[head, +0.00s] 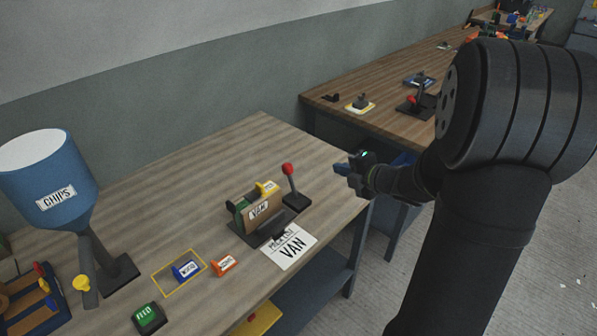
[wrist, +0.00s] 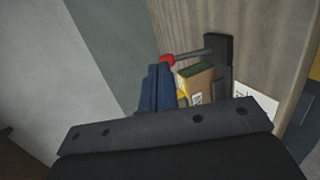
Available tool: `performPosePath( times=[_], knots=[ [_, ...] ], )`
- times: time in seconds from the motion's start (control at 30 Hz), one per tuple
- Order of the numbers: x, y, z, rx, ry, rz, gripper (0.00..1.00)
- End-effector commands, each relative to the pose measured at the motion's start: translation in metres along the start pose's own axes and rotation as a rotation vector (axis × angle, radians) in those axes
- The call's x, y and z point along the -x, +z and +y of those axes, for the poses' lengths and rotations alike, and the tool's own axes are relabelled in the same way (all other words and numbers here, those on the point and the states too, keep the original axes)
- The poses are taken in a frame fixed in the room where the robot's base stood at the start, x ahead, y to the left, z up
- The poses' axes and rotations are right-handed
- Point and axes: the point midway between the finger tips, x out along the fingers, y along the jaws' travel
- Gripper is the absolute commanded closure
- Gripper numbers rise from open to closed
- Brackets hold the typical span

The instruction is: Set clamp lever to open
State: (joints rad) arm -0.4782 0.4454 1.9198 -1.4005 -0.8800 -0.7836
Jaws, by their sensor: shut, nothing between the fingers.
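A lever with a red ball knob and dark stick (head: 292,184) stands on the near bench, beside a dark holder. Its stick leans slightly left in the head view. In the wrist view the lever (wrist: 193,54) runs from a dark base to the red knob. My gripper (head: 342,171) is to the right of the knob, apart from it in the head view. Its blue fingers (wrist: 160,72) are together and empty, with the tips close to the knob in the wrist view. No open or clamped marking is readable on the lever.
The dark holder (head: 238,232) carries a brown VAN panel (head: 258,209) and coloured blocks. A white VAN card (head: 290,247) lies in front. A blue CHIPS hopper (head: 46,185) stands left. Another red-knobbed lever (head: 419,92) is on the far bench. Bare bench lies behind the holder.

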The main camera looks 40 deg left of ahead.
Motion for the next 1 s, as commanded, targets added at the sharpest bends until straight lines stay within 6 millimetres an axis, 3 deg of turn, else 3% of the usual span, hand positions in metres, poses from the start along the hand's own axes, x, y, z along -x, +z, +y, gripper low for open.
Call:
performPosePath(
  times=[0.13,0.33,0.47,0.8,1.0],
  knots=[
    [0.018,-0.033,-0.006,0.001,0.033,0.102,1.0],
    [0.013,-0.044,-0.007,0.001,0.044,0.135,1.0],
    [-0.007,-0.047,-0.007,0.0,0.043,0.136,1.0],
    [-0.079,-0.056,-0.004,0.001,0.043,0.136,1.0],
    [-0.107,-0.058,-0.001,0.001,0.044,0.132,1.0]
  ],
)
